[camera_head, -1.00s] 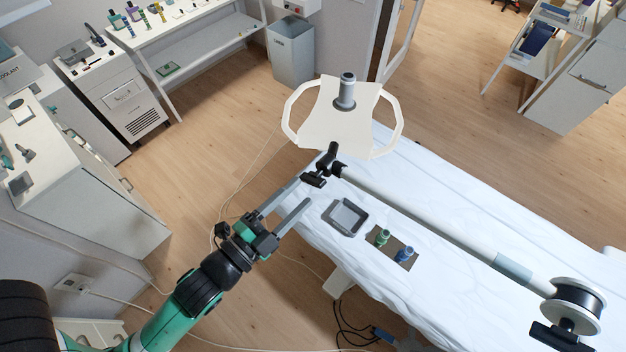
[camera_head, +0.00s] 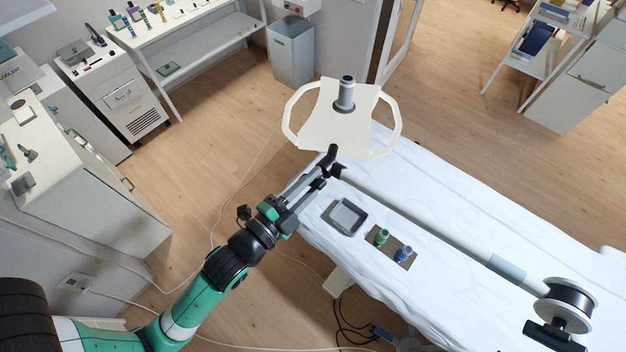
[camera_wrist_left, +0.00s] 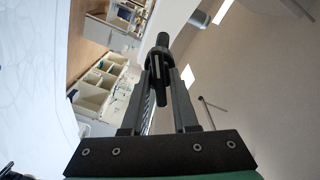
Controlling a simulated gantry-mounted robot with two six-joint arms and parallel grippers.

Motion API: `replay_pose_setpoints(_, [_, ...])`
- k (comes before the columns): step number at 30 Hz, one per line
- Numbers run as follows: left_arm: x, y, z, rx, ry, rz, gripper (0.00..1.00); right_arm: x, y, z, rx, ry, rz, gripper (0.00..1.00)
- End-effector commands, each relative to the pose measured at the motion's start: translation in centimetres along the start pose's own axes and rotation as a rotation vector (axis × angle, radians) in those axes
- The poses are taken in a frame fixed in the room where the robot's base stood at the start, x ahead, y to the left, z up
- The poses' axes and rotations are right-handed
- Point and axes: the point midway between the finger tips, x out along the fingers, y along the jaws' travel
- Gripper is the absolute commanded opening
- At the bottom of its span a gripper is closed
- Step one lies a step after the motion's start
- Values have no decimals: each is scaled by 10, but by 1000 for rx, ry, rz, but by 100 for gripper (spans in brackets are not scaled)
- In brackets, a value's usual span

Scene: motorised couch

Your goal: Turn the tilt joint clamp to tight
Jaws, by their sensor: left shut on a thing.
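The tilt joint clamp (camera_head: 331,172) is a black fitting where the pale arm of the lamp-like head (camera_head: 338,120) meets its short black stem. My left gripper (camera_head: 318,178) reaches it from the lower left, with its two fingers closed in on the clamp's black handle. In the left wrist view the fingers (camera_wrist_left: 161,82) press from both sides on the black clamp handle (camera_wrist_left: 161,60). The fingers partly hide the handle in the head view, so its exact turn angle is hard to tell. My right gripper is not in view.
The couch (camera_head: 440,215) with a white sheet lies below the boom (camera_head: 430,222). A grey tray (camera_head: 345,216) and a small mat with a green bottle (camera_head: 381,237) and a blue bottle (camera_head: 403,254) sit on it near the gripper. Open floor lies to the left.

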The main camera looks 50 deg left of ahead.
Motion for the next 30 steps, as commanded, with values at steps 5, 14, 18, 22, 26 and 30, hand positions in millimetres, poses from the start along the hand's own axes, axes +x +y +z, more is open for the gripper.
replay_pose_setpoints(5, [0,0,0,-1,0,0,0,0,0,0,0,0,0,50])
replay_pose_setpoints(14, [0,-1,0,-65,0,0,0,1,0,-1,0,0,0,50])
replay_pose_setpoints(18, [0,-1,0,-144,0,0,0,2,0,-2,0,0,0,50])
replay_pose_setpoints(22, [0,-2,0,-243,0,0,0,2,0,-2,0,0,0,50])
replay_pose_setpoints(26, [0,-3,0,-355,0,-1,0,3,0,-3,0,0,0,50])
replay_pose_setpoints(30, [0,-3,1,-476,0,-1,0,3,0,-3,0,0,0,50])
